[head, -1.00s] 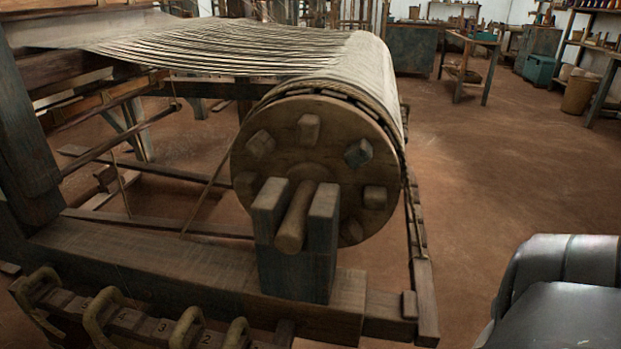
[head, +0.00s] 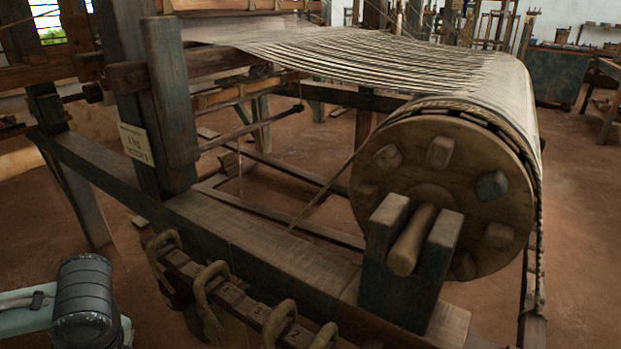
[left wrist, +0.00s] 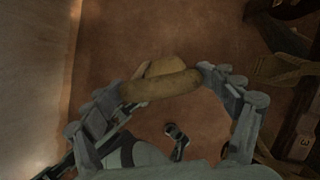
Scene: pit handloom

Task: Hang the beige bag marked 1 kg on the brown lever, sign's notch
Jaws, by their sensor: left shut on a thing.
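My left gripper (left wrist: 162,81) is shut on a tan, rounded piece that looks like the grip of the beige bag (left wrist: 172,86). Its weight mark does not show, and most of its body is hidden. In the head view only my left arm shows, at the lower left; its fingers are out of frame. A pale sign (head: 137,143) reading 1 kg is on the dark upright post. A thin brown bar (head: 250,128) slants beyond this post and may be the lever; I cannot make out its notches. My right gripper is not in view.
Several tan loops (head: 210,290) stand along a numbered dark rail (head: 180,263) in front of the loom's side beam (head: 240,235). The large warp roller (head: 430,175) and its bearing block (head: 385,270) fill the right. Open floor lies at the lower left.

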